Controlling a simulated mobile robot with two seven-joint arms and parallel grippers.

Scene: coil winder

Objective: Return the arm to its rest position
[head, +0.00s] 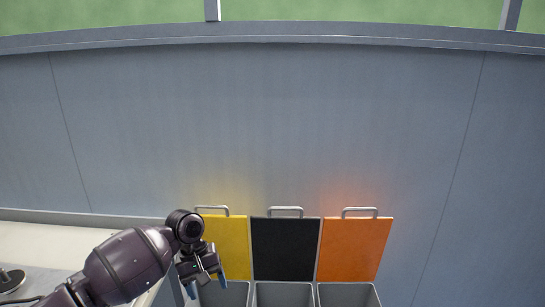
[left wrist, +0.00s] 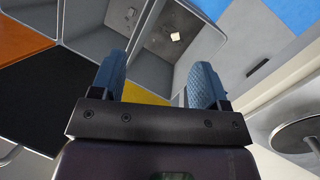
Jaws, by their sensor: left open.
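My left arm comes in from the lower left in the head view. My left gripper (head: 206,283) points down over the left grey bin (head: 228,298), in front of the yellow lid (head: 228,243). In the left wrist view its two blue fingers (left wrist: 158,78) stand apart with nothing between them. Beyond them is an open grey bin (left wrist: 215,42) with a small pale object (left wrist: 175,37) inside. My right gripper is not in view.
A black lid (head: 285,248) and an orange lid (head: 354,248) stand raised behind the middle bin (head: 284,296) and right bin (head: 348,296). A grey wall (head: 270,130) rises behind. A pale counter (head: 50,244) lies at left, with a round metal part (head: 11,281).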

